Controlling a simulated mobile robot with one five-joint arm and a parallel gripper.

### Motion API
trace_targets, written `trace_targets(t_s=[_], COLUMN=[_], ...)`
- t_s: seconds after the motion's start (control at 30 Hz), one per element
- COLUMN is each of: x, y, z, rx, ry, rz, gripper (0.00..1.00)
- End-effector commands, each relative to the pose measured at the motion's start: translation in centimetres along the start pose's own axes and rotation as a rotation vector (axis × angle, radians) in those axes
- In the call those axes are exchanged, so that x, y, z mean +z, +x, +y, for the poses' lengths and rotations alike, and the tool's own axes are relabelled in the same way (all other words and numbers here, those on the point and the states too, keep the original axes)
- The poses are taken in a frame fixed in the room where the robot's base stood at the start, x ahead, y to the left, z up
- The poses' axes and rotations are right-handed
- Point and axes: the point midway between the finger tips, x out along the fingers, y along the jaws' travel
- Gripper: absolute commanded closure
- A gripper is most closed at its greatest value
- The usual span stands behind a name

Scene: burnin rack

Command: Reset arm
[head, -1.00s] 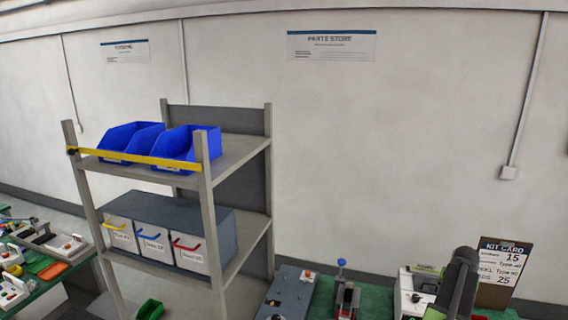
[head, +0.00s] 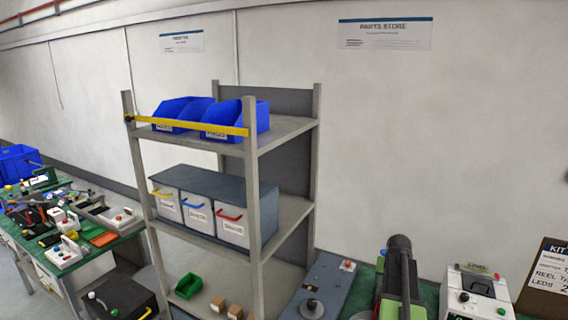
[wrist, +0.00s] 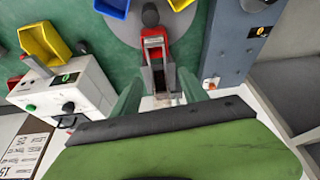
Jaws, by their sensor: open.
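My arm (head: 398,270), dark with green parts, rises at the lower right of the head view; its gripper end cannot be made out there. In the wrist view my gripper (wrist: 160,92) shows as two green fingers set apart, open, with nothing seen held between them. Beyond the fingers stands a red and grey clamp-like device (wrist: 155,48) with a dark knob, on the green bench; I cannot tell if they touch.
A grey shelf rack (head: 253,185) holds blue bins (head: 222,118) and labelled white drawers (head: 198,213). A white box (head: 478,298) and the kit card (head: 549,278) are right of my arm. A cluttered green bench (head: 120,238) stands left. Yellow and blue bins (wrist: 43,42) show in the wrist view.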

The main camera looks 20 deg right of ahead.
Motion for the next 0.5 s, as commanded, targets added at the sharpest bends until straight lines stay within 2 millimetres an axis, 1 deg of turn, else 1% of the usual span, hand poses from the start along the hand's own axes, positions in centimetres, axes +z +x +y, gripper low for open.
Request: trace_targets(t_s=[0.03, 0.07, 0.1, 0.17, 0.2, 0.27, 0.3, 0.37, 0.4, 0.47, 0.5], x=[2.1, 3.0, 4.4, 6.8, 8.7, 11.8, 14.1, 17.8, 20.5, 24.7, 27.5], y=[1.8, 2.2, 2.7, 3.2, 3.5, 3.9, 4.0, 4.2, 4.2, 4.1, 3.9], z=[-4.7, -7.2, -10.4, -15.1, -18.1, -22.4, -25.1, -28.8, -31.1, -34.1, -35.8], rx=[-0.024, -0.036, -0.053, -0.077, -0.092, -0.115, -0.129, -0.149, -0.161, -0.176, -0.185], ry=[-0.06, -0.093, -0.136, -0.202, -0.247, -0.315, -0.362, -0.432, -0.481, -0.553, -0.599], rz=[-0.008, -0.013, -0.02, -0.033, -0.044, -0.06, -0.073, -0.093, -0.109, -0.134, -0.151], gripper=[0.49, 0.49, 0.49, 0.49, 0.49, 0.49, 0.49, 0.49, 0.49, 0.49, 0.49])
